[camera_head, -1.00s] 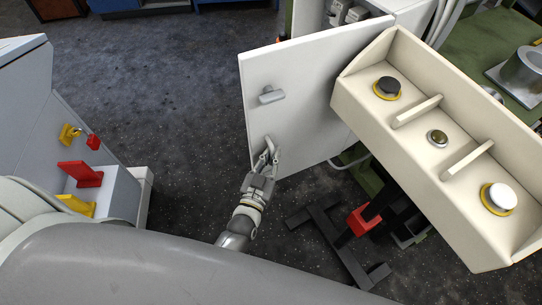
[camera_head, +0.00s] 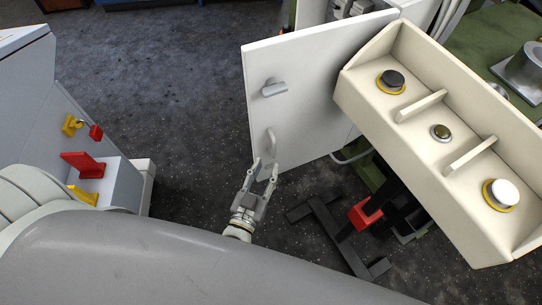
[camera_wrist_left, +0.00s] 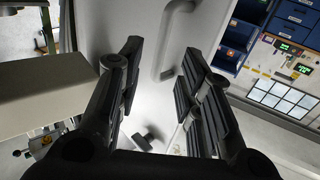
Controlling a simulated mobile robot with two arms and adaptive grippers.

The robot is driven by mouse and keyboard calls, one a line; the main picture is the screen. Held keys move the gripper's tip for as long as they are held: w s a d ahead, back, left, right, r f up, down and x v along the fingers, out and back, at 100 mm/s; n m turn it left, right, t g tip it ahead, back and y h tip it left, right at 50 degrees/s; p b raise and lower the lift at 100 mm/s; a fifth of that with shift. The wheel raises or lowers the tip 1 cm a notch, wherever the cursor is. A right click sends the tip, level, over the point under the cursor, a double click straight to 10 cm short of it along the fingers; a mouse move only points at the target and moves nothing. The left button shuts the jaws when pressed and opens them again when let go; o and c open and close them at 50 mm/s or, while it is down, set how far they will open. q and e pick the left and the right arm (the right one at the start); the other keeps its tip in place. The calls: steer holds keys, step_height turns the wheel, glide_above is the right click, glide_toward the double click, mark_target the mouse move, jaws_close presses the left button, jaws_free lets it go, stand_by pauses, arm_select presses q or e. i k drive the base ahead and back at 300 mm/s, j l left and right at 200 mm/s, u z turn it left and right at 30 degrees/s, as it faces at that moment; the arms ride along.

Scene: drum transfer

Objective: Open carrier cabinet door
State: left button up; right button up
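The white cabinet door (camera_head: 318,90) stands swung open in the head view, and part of the cabinet's inside (camera_head: 350,8) shows behind it. On the door are a grey latch (camera_head: 275,88) and a grey bar handle (camera_head: 270,140). My left gripper (camera_head: 265,168) is open and empty, just below the handle in the picture. In the left wrist view its spread fingers (camera_wrist_left: 161,58) point at the door, and the handle (camera_wrist_left: 171,42) shows beyond the fingertips, apart from them. My right gripper is not in view.
A cream control box (camera_head: 420,95) with several buttons stands right of the door, on a dark stand (camera_head: 335,235) with a red part. A grey machine (camera_head: 85,120) with red and yellow parts is at the left. Dark floor (camera_head: 170,70) left of the door is clear.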

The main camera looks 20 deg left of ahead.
mark_target(303, 124)
steer(key=k+j, duration=0.1)
steer(key=j, duration=0.35)
steer(key=j+u, duration=0.1)
steer(key=j, duration=0.4)
steer(key=k+j, duration=0.15)
steer(key=j, duration=0.3)
steer(key=i+l, duration=0.1)
steer(key=i+l+u, duration=0.1)
steer(key=l, duration=0.2)
